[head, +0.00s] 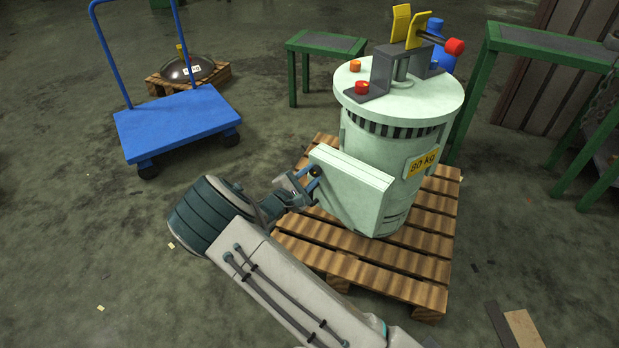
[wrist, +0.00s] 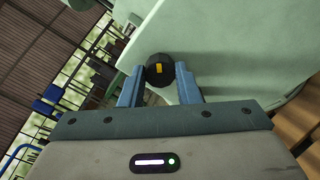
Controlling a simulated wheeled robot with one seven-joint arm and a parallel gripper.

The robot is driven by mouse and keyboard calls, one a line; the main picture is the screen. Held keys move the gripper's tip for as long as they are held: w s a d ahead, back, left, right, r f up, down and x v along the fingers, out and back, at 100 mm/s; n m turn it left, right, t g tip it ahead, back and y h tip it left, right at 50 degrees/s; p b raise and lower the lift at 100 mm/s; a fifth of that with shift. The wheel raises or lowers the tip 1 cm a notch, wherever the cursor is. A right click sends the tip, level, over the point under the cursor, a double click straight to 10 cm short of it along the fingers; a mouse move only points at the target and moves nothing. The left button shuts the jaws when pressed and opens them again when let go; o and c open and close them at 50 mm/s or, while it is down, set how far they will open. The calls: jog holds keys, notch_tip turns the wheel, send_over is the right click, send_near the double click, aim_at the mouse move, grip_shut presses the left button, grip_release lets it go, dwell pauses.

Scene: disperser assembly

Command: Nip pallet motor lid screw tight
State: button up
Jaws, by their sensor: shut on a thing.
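The motor (head: 392,150), a pale green cylinder with a yellow 80 kg label, stands upright on a wooden pallet (head: 420,285). Its box-shaped lid (head: 350,190) sticks out on the side towards my arm. A black round screw (head: 315,171) sits at the upper left of the lid; in the wrist view the black screw (wrist: 159,70) bears a yellow mark. My gripper (head: 306,182) is at the lid's left side. In the wrist view its two blue fingers (wrist: 160,88) are on either side of the screw, shut on it. The screw's shaft is hidden.
A blue cart (head: 175,122) stands at the back left, near a dark dome (head: 188,68) on a small pallet. Green tables (head: 325,43) stand behind the motor and at the right. Red and orange knobs and yellow plates top the motor. The floor at left is mostly clear.

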jog(key=m+b, duration=0.1)
jog(key=m, duration=0.2)
jog(key=m+b, duration=0.2)
jog(key=m, duration=0.1)
jog(key=shift+f+m, duration=0.2)
jog(key=shift+m, duration=0.1)
jog(key=m+b, duration=0.2)
jog(key=m, duration=0.1)
jog(key=shift+b, duration=0.35)
jog(key=shift+r+m+b, duration=0.1)
jog(key=shift+m+b, duration=0.65)
jog(key=shift+m, duration=0.25)
jog(key=shift+r, duration=0.1)
jog(key=o, duration=1)
jog(key=shift+c, duration=0.2)
jog(key=p+v, duration=0.4)
jog(key=v, duration=1)
